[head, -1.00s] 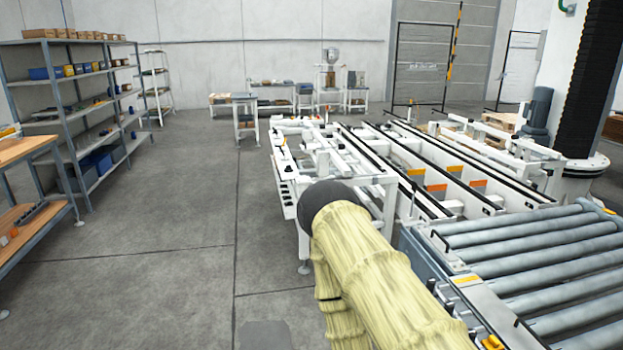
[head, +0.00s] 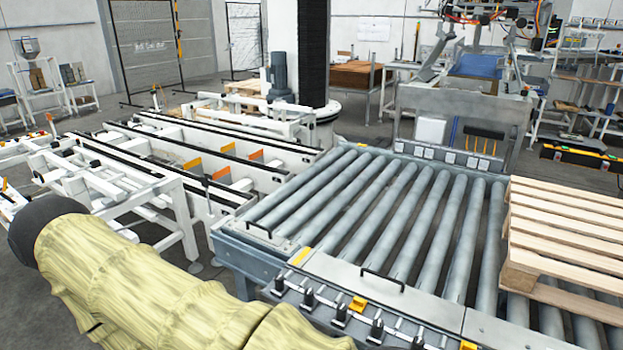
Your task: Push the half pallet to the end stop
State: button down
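The half pallet (head: 565,235), pale slatted wood, lies flat on the roller conveyor (head: 400,225) at the right edge of the head view. Its right part is cut off by the frame. Bare grey rollers run to the left of it. I cannot tell which part of the conveyor is the end stop. My arm, in a yellow cover with a dark end, reaches across the lower left, well apart from the pallet. My gripper's fingers do not show.
White chain conveyor frames (head: 130,185) stand left of the rollers. Small black clamps and a handle line the conveyor's near edge. A dark column (head: 313,50) and a grey machine frame (head: 462,105) stand behind.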

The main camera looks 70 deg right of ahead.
aim_at(523, 266)
jog(key=z, duration=1.5)
